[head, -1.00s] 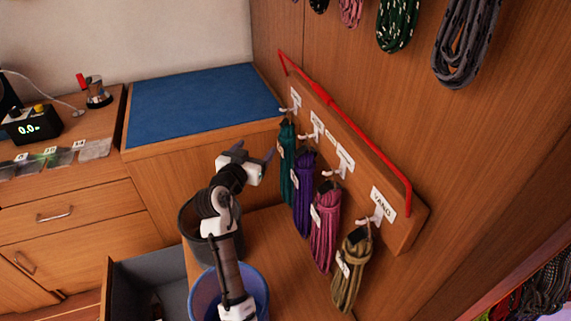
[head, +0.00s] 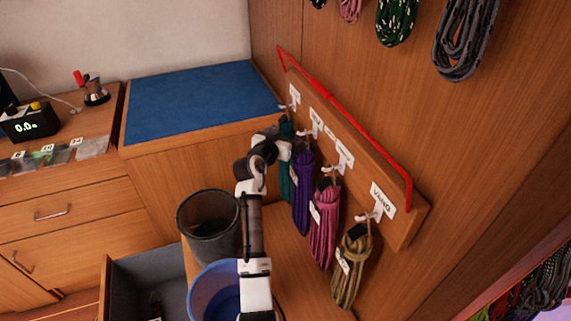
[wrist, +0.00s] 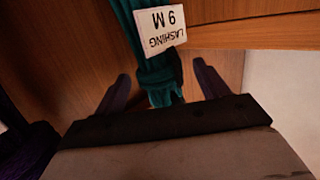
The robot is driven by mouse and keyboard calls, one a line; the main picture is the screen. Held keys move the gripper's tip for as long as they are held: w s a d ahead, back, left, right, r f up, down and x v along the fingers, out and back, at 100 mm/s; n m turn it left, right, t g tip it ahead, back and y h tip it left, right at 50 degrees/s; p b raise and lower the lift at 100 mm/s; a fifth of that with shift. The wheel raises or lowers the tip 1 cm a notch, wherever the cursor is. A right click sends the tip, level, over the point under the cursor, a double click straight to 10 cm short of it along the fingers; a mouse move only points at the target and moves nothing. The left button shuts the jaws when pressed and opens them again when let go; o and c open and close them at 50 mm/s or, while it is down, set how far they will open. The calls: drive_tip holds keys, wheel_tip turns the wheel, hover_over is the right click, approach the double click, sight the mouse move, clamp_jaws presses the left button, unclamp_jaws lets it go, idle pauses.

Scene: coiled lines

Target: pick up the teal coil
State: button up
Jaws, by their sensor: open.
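The teal coil (head: 286,131) hangs from the farthest hook of the wall rack, partly hidden behind my gripper (head: 280,146) in the head view. In the wrist view the teal coil (wrist: 157,69) hangs between my two spread fingers (wrist: 161,86), with a dark band around it and a white tag (wrist: 165,29) reading "LASHING 9 M". My gripper is open, one finger on each side of the coil. I cannot tell whether either finger touches it.
A purple coil (head: 302,197) hangs close beside the teal one, then a pink coil (head: 323,232) and an olive coil (head: 350,270). A red bar (head: 345,113) runs along the rack (head: 405,235). A dark bin (head: 209,228) and a blue bin (head: 210,290) stand below.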

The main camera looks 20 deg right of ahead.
drive_tip(key=shift+w+d+f, duration=0.1)
drive_tip(key=shift+w+d, duration=0.4)
drive_tip(key=shift+w, duration=0.05)
clamp_jaws()
